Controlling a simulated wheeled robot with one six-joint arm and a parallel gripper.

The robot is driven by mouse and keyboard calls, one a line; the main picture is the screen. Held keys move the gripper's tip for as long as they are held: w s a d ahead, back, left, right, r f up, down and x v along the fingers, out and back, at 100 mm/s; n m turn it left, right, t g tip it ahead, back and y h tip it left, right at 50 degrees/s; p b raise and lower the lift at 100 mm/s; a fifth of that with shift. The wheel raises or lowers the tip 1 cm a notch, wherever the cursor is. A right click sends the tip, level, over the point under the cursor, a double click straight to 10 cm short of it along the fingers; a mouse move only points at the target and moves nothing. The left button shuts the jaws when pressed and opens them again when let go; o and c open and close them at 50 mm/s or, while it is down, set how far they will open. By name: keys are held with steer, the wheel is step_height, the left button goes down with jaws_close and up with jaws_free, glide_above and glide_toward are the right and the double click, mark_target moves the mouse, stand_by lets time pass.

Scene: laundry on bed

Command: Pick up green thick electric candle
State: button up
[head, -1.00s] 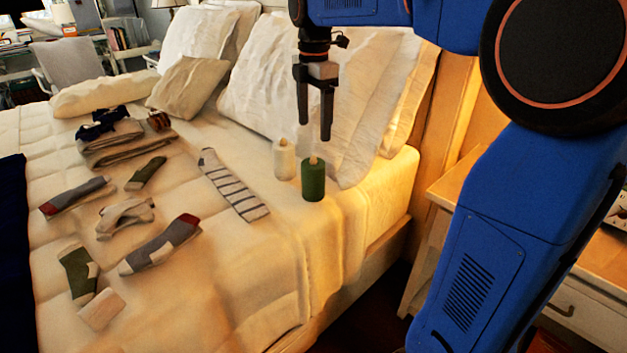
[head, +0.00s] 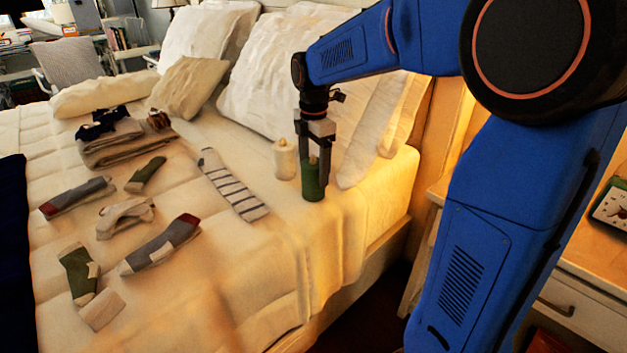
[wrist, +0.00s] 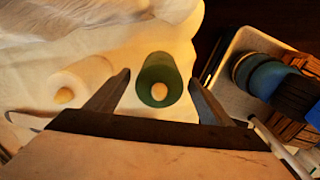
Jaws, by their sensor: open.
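The green thick electric candle (head: 312,183) stands upright on the bed near its right edge. My gripper (head: 314,181) points down over it, with its open fingers at the candle's upper part. In the wrist view the green candle (wrist: 158,72) shows from above, between the two open fingertips of my gripper (wrist: 160,80). A gap shows between the candle and each finger there. The fingers hide part of the candle in the head view.
A white candle (head: 284,160) stands just left of the green one, and it also shows in the wrist view (wrist: 65,90). A striped sock (head: 232,185) and several other socks lie further left. Pillows (head: 262,75) are behind. A nightstand (head: 580,255) with a clock (head: 610,205) is at right.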

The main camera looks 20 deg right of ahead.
steer(key=shift+f, duration=1.8)
steer(key=c, duration=1.2)
steer(key=shift+c, duration=0.2)
